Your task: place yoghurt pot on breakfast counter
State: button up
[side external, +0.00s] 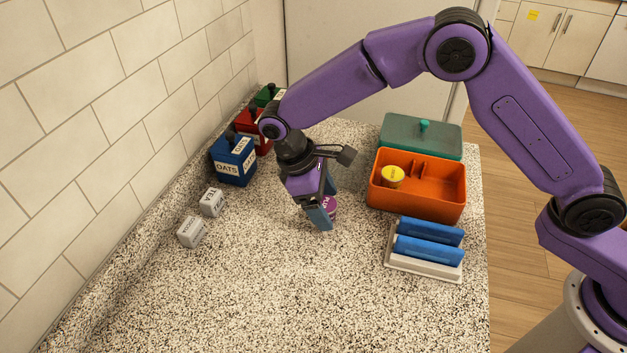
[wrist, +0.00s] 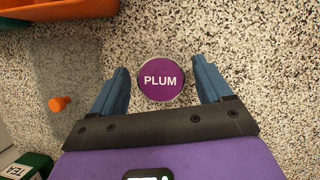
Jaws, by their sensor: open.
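A purple pot with the word PLUM on its lid (wrist: 161,79) stands upright on the speckled breakfast counter (side external: 270,300). It also shows in the side view (side external: 331,206), partly hidden by my gripper. My gripper (side external: 324,204) points down over it, open, with blue fingers. In the wrist view the pot's lid lies between the two fingers, with a gap on each side. A yellow pot (side external: 392,177) stands inside the orange box (side external: 418,208).
The OATS canister (side external: 234,160), other canisters and two grey blocks (side external: 192,232) line the wall. The front counter is clear.

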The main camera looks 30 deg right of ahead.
jog(key=v, duration=1.1)
jog(key=shift+r, duration=0.25)
jog(key=shift+s, duration=0.1)
jog(key=s+d+n+t+y, duration=0.1)
jog(key=s+d+y, duration=0.3)
jog(key=s+d, duration=2.3)
jog(key=shift+s+r+n+t, duration=0.2)
jog(key=shift+s+n+t, duration=0.2)
jog(key=shift+t, duration=0.3)
